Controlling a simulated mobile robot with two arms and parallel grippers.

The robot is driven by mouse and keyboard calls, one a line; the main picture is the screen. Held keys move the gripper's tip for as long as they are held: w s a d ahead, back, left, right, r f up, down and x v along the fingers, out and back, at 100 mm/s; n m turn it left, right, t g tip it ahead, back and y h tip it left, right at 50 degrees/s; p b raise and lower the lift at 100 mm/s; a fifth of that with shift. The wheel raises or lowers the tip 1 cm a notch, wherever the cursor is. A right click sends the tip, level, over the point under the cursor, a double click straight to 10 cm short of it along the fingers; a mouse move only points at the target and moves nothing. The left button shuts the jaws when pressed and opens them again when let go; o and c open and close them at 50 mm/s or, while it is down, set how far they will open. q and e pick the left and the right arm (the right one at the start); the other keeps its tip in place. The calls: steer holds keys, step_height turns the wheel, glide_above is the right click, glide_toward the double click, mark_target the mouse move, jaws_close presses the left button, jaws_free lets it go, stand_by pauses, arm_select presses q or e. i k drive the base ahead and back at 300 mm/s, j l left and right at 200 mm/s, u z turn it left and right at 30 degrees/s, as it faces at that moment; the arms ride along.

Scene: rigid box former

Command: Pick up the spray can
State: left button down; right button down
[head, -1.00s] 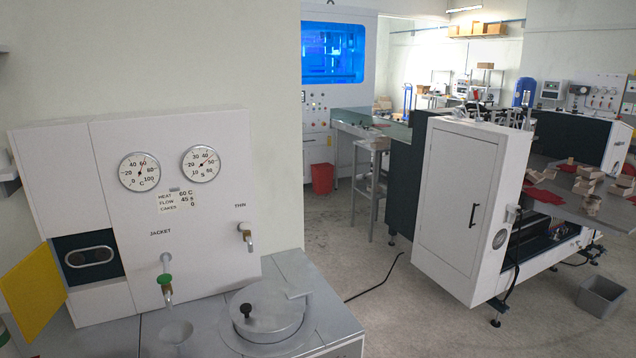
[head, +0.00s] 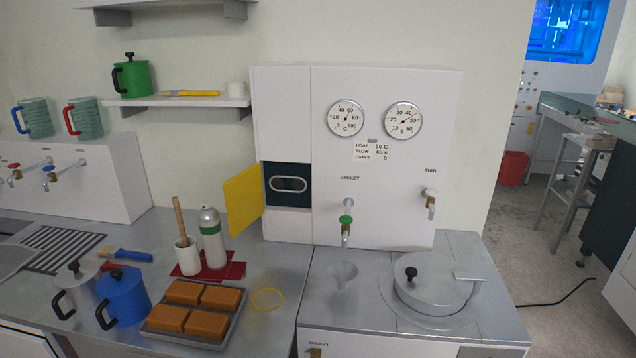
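The spray can (head: 212,240) is a silvery-white cylinder with a green band and a domed top. It stands upright on a dark red cloth (head: 232,271) on the metal counter, just right of a white cup with a wooden-handled tool. Neither of my grippers shows in the head view.
A tray of orange-brown blocks (head: 187,309) lies in front of the can. A blue pot (head: 123,298) and a grey pot (head: 77,288) stand to the left. An open yellow flap (head: 243,200) sticks out behind the can.

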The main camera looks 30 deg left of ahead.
mark_target(209, 220)
steer(key=j, duration=0.75)
steer(key=k+j, duration=0.15)
steer(key=j, duration=1.4)
steer(key=k+j, duration=0.15)
steer(key=j, duration=0.6)
steer(key=j+z, duration=0.1)
steer(key=j, duration=0.7)
steer(key=k, duration=0.05)
